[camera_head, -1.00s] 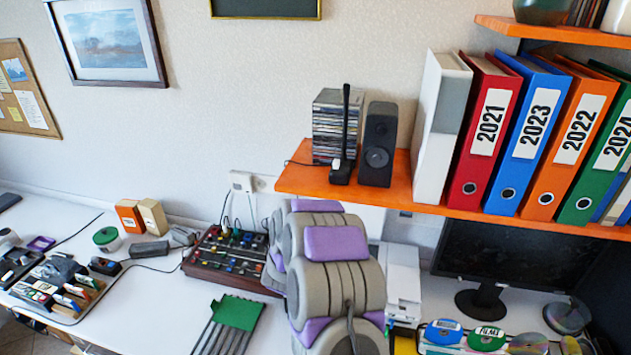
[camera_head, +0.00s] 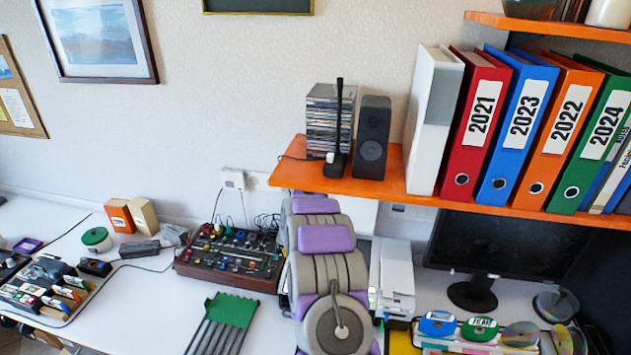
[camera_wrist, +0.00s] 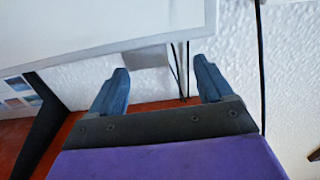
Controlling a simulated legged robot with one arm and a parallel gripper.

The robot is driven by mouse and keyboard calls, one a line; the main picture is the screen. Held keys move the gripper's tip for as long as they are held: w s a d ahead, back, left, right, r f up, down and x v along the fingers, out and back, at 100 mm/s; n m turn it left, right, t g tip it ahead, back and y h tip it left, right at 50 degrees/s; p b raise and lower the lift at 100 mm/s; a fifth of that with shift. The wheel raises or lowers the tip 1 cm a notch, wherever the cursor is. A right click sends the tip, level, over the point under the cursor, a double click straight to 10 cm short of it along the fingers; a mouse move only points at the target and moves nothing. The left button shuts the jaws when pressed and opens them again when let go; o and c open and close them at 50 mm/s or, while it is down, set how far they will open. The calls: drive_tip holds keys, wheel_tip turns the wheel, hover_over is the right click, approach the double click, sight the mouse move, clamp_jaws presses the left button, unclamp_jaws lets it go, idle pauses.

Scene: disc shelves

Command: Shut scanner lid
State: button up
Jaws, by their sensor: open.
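A white panel, which looks like the raised scanner lid (camera_head: 361,215), shows partly behind my arm, under the orange shelf. My arm hides most of the scanner below it. In the wrist view a large white slab with a grey edge, likely the same lid (camera_wrist: 95,32), fills the upper left. My gripper (camera_wrist: 160,68) is open, with two blue fingers apart and nothing held between them. The fingertips point toward the slab's lower edge; I cannot tell whether they touch it. In the head view my gripper is hidden behind my arm.
An orange shelf (camera_head: 392,187) with binders, a speaker (camera_head: 372,138) and a disc stack (camera_head: 326,120) overhangs my arm. A mixer (camera_head: 228,258) stands left, a white device (camera_head: 397,280) right. Cables (camera_wrist: 181,72) hang near the fingers.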

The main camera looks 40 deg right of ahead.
drive_tip(key=shift+s+x, duration=0.2)
drive_tip(key=shift+x, duration=1.55)
drive_tip(key=shift+d+f, duration=0.1)
drive_tip(key=shift+d, duration=0.35)
drive_tip(key=shift+c, duration=1.1)
drive_tip(key=shift+s+d, duration=0.2)
drive_tip(key=shift+d, duration=0.05)
drive_tip(key=shift+c, duration=0.7)
drive_tip(key=shift+w+d+f, duration=0.2)
drive_tip(key=shift+d+f, duration=0.1)
drive_tip(key=shift+d, duration=0.1)
drive_tip(key=c, duration=0.3)
drive_tip(key=shift+a, duration=0.15)
drive_tip(key=c, duration=0.8)
